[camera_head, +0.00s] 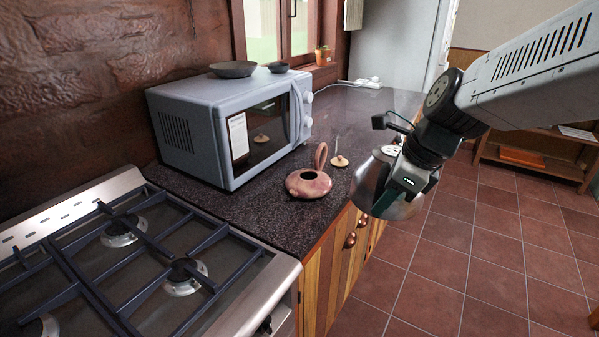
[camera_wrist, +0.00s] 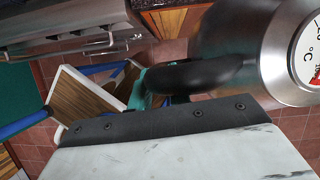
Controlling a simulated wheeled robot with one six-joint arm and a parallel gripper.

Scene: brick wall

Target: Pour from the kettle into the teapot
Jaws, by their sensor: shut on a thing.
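The teapot (camera_head: 308,185) is a squat, reddish-brown clay pot with a looped handle, standing upright without a lid on the dark counter. A small tan lid (camera_head: 339,161) lies behind it to the right. The kettle (camera_head: 371,181) is shiny silver metal, partly hidden behind my gripper (camera_head: 388,200), to the right of the teapot and apart from it. It appears held up at the counter's front edge. In the wrist view, the kettle's silver body (camera_wrist: 235,40) fills the upper right, and my gripper (camera_wrist: 148,88) is shut on its black handle (camera_wrist: 195,76). The spout is not clear.
A blue-grey microwave (camera_head: 235,125) stands behind the teapot, with two dark dishes on top. A gas stove (camera_head: 140,255) adjoins the counter at the left front. Open tiled floor lies to the right.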

